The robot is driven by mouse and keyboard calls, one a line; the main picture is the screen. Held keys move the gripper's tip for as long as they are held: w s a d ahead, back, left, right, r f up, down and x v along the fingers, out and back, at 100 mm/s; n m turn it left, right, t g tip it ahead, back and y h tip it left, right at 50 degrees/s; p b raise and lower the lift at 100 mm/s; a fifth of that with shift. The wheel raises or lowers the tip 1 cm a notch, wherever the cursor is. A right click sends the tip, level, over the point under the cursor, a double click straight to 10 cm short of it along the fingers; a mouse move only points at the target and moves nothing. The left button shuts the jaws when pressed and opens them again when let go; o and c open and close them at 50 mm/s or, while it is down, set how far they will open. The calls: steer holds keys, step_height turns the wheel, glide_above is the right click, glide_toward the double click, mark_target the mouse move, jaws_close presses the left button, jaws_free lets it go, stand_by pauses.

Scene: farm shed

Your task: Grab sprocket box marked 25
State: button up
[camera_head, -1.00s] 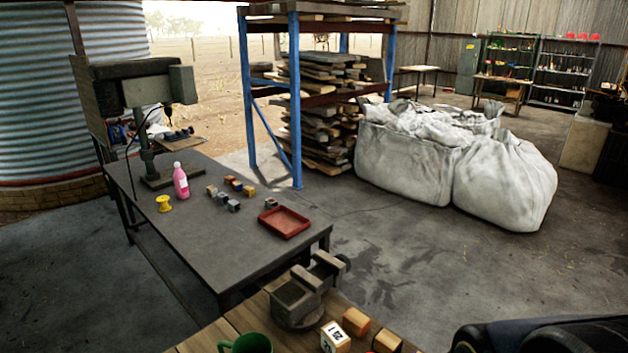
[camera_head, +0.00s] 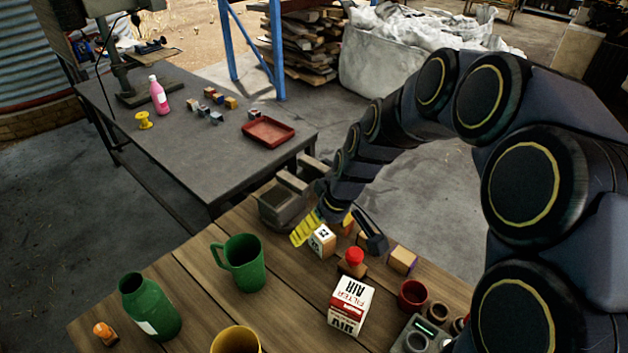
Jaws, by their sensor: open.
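A small box (camera_head: 322,240) with white printed faces stands on the wooden bench (camera_head: 205,275); its dark marks are too small to read surely as 25. My gripper (camera_head: 338,240) is open, coming down from the upper right over the bench. One yellow finger pad shows at the left of the white box, and a dark finger is to its right, above the orange-brown boxes. The fingers partly cover what lies between them, and I cannot tell if they touch the box. An orange box with a purplish edge (camera_head: 402,260) sits to the right.
A red-topped item (camera_head: 354,262), a filter air carton (camera_head: 350,306), a red cup (camera_head: 412,294) and small round pots stand close by. A green mug (camera_head: 243,263), green bottle (camera_head: 150,306) and yellow cup (camera_head: 236,340) are left.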

steer(key=n+t, duration=0.1)
steer(key=t, duration=0.1)
glide_toward(325, 234)
steer(key=x, duration=0.2)
steer(key=a+x, duration=0.1)
steer(key=x, duration=0.2)
steer(key=shift+w+a, duration=0.15)
steer(key=shift+w, duration=0.05)
steer(key=shift+x, duration=1.1)
steer(key=shift+w+f, duration=0.2)
steer(key=shift+f, duration=0.65)
steer(key=shift+w+f, duration=0.25)
steer(key=shift+f, duration=0.6)
steer(key=shift+w+f, duration=0.2)
steer(key=shift+f, duration=0.65)
steer(key=c, duration=1.2)
